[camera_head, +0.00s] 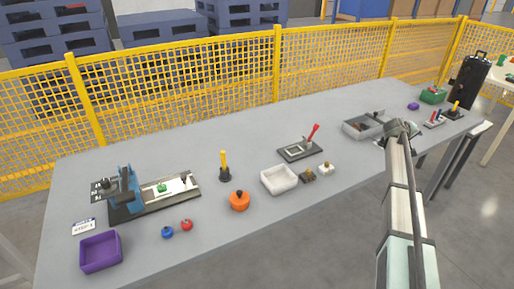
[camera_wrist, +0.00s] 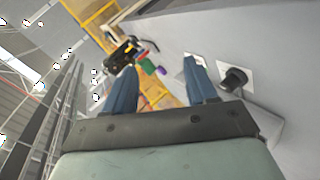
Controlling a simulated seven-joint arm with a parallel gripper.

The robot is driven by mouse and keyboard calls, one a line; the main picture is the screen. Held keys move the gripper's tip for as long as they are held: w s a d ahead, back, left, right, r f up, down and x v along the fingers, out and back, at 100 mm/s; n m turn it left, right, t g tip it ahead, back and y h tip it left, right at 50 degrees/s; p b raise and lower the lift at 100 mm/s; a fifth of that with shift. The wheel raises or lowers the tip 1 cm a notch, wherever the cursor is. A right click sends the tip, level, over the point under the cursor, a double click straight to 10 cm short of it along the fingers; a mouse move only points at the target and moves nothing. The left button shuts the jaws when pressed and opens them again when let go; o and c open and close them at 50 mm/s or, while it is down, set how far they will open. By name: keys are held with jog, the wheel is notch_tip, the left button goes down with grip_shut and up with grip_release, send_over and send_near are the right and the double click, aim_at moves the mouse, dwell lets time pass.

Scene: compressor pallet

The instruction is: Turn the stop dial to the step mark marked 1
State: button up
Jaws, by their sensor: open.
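My gripper (camera_head: 405,128) is over the right part of the grey table. In the wrist view my gripper (camera_wrist: 160,72) has its two blue fingers spread, with nothing between them. In the wrist view a black knob (camera_wrist: 235,78) on a pale plate lies to the right of the fingers, apart from them. It may be the stop dial, but no step marks are readable. At the left of the table a blue-framed fixture (camera_head: 126,188) stands on a dark base, with a white plate and a green piece. A small label card (camera_head: 84,226) lies in front of it; its text is too small to read surely.
An orange knobbed pot (camera_head: 240,201), a yellow-handled tool (camera_head: 224,165), a white tray (camera_head: 279,179), a red-lever fixture (camera_head: 301,149), a grey tray (camera_head: 362,124) and a purple bin (camera_head: 101,252) stand on the table. A yellow mesh fence (camera_head: 190,107) runs behind. Clear table lies between items.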

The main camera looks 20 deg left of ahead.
jog(key=w+a+r+y, duration=0.1)
jog(key=a+r+y, duration=0.1)
jog(key=a, duration=1.3)
jog(key=w+a+r+y, duration=0.1)
jog(key=a+r, duration=0.1)
jog(key=a, duration=1.2)
jog(key=s+a+r+g+y, duration=0.1)
jog(key=s+a, duration=0.3)
jog(key=a, duration=0.7)
jog(key=s+a+r+g+y, duration=0.1)
jog(key=s+a, duration=0.4)
jog(key=a, duration=0.7)
jog(key=s+a+r+g+y, duration=0.1)
jog(key=s+a, duration=0.3)
jog(key=a, duration=0.7)
jog(key=n+g+y, duration=0.2)
jog(key=g, duration=0.4)
send_near(104, 181)
notch_tip(104, 181, down, 9)
jog(key=shift+w+a+r, duration=0.1)
jog(key=shift+w+r, duration=0.05)
